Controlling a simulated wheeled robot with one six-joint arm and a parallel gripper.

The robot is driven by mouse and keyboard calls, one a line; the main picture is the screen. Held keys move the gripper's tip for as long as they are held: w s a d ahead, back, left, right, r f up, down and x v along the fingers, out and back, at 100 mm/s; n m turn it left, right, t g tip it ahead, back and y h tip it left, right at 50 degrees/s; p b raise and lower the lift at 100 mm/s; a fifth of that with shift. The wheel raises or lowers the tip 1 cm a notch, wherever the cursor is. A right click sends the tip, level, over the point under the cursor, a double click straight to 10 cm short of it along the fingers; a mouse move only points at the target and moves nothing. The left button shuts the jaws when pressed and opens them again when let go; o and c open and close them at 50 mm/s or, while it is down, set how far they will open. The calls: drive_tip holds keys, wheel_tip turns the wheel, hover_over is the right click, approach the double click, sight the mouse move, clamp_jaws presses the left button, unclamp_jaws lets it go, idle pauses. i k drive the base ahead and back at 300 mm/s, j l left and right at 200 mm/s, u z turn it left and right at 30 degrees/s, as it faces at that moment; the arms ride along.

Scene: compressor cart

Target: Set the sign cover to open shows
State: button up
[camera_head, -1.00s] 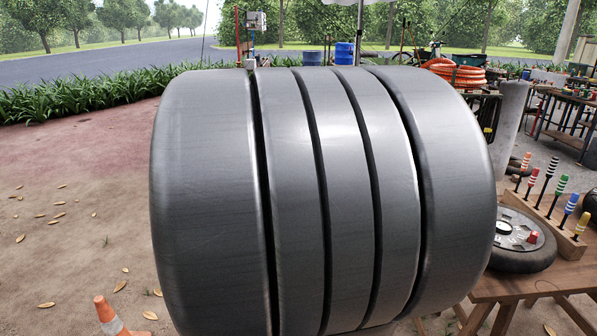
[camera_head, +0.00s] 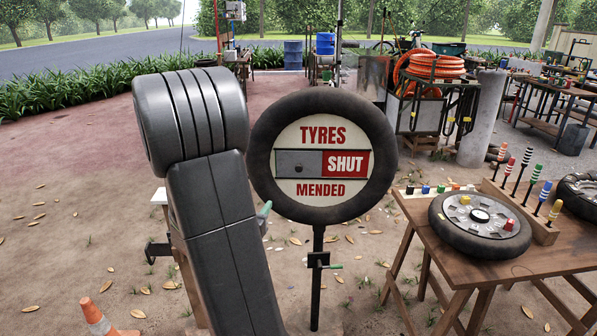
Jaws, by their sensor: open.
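The round sign, a black tyre (camera_head: 268,135) around a cream disc (camera_head: 322,205), stands upright on a dark post in the middle of the view. It reads TYRES above and MENDED below. Across its middle is a slot. A plain grey sliding cover (camera_head: 312,162) fills the left part and has a small dark round spot. The right part shows SHUT in white on a red panel (camera_head: 346,164); no OPEN word shows. My own grey arm stands left of the sign, close to its left edge. My gripper is not visible.
A wooden table (camera_head: 445,290) on the right holds a wheel (camera_head: 480,222) and a rack of coloured-handled tools (camera_head: 518,210). A small crank with a green handle (camera_head: 336,266) sits on the sign's post. An orange cone (camera_head: 97,318) stands bottom left. Open ground lies at left.

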sight(289, 163)
drive_tip(key=i+l+u, duration=0.1)
drive_tip(key=l+u, duration=0.2)
drive_tip(key=l, duration=0.45)
drive_tip(key=l+u, duration=0.3)
drive_tip(key=l, duration=0.4)
